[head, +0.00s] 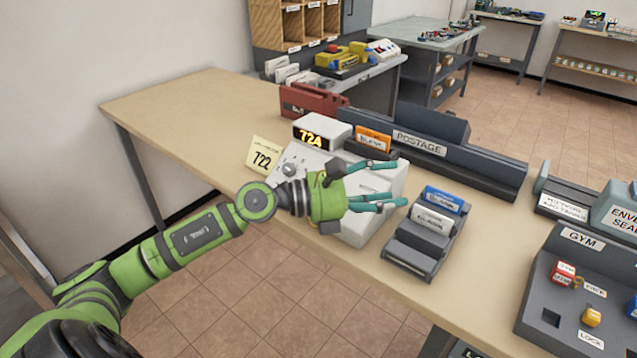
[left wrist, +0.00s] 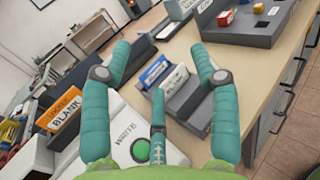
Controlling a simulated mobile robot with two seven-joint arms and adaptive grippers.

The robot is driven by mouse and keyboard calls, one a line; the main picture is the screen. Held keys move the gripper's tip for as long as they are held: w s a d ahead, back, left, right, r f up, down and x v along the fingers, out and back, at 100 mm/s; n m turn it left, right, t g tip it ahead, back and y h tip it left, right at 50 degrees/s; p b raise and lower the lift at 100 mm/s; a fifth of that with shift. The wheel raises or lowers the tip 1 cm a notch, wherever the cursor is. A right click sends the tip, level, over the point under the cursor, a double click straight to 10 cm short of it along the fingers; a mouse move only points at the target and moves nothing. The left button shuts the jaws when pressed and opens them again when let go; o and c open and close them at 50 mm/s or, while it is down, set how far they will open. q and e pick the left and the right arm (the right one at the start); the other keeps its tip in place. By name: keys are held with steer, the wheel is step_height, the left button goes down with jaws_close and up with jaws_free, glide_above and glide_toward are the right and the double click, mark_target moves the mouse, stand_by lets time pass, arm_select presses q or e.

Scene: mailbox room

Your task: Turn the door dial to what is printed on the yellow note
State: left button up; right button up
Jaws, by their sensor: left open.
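The yellow note (head: 263,156) stands at the left of the white machine (head: 372,184) and appears to read 722. The machine's lit display (head: 310,136) appears to read 72A. A grey dial (head: 290,170) is on the sloped panel below the display, left of my gripper; its markings are too small to read. My left gripper (head: 401,183) is open and empty above the machine, its fingers pointing right, away from the dial. It also shows in the left wrist view (left wrist: 160,62), above a green button (left wrist: 141,150) labelled WRITE. My right gripper is not in view.
An orange card (head: 373,138) stands behind the machine. A grey holder (head: 413,254) with blue and white cards is to its right. A long POSTAGE unit (head: 445,150) lies behind, and a GYM board (head: 548,317) is at the right. The table (head: 180,106) is clear at its left end.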

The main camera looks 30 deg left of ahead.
arm_select(q)
steer(key=a+f+m+g+y, duration=0.2)
steer(key=a+m+y, duration=0.25)
steer(key=a, duration=0.45)
steer(key=a+f+m+g+y, duration=0.25)
steer(key=a+y, duration=0.25)
steer(key=a, duration=0.4)
steer(key=shift+m, duration=0.4)
steer(key=p+x, duration=0.1)
steer(key=x, duration=0.1)
steer(key=p+x, duration=0.1)
steer(key=x, duration=0.2)
steer(key=shift+w+a+r, duration=0.15)
steer(key=shift+w, duration=0.15)
steer(key=shift+w+f, duration=0.4)
steer(key=shift+f, duration=0.15)
steer(key=c, duration=1.1)
